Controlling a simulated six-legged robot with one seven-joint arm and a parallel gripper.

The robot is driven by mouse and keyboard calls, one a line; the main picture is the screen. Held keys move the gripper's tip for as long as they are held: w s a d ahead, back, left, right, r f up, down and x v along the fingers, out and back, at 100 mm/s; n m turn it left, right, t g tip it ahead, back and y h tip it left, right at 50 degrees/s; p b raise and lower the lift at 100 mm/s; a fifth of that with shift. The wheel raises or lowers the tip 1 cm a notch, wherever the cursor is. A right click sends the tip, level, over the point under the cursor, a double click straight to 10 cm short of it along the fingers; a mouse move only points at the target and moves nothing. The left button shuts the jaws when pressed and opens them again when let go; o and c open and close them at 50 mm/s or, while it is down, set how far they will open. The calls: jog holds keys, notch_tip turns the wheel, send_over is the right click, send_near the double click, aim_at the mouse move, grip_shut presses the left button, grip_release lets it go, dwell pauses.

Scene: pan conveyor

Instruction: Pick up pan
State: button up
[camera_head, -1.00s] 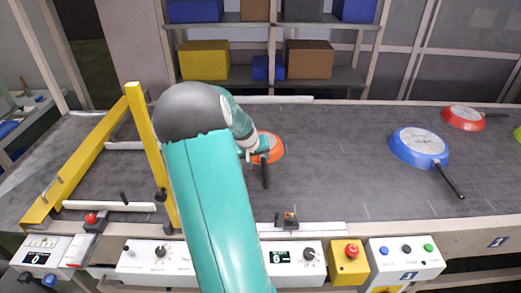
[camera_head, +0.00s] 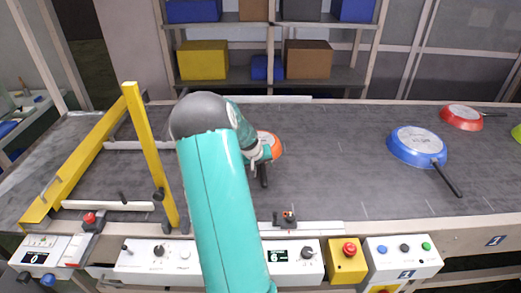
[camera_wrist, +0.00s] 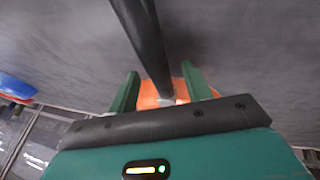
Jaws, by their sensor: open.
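An orange pan (camera_head: 274,149) lies on the grey conveyor belt, partly hidden behind my arm and gripper. Its dark handle (camera_head: 264,175) points toward the front of the belt. My gripper (camera_head: 262,157) is over the near side of this pan, where the handle joins. In the wrist view my gripper (camera_wrist: 160,92) has its two green fingers apart, one on each side of the dark handle (camera_wrist: 143,38). The orange pan body (camera_wrist: 149,97) shows between and behind the fingers. I cannot tell whether the fingers touch the handle.
A blue pan (camera_head: 402,153) and a red pan (camera_head: 454,119) lie farther right on the belt (camera_head: 330,175). A green pan edge (camera_head: 517,133) shows at the right border. A yellow gate post (camera_head: 150,155) stands left of my arm. Control boxes (camera_head: 160,257) line the front.

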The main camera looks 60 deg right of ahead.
jog(key=shift+f, duration=0.2)
dwell(0.4)
grip_shut()
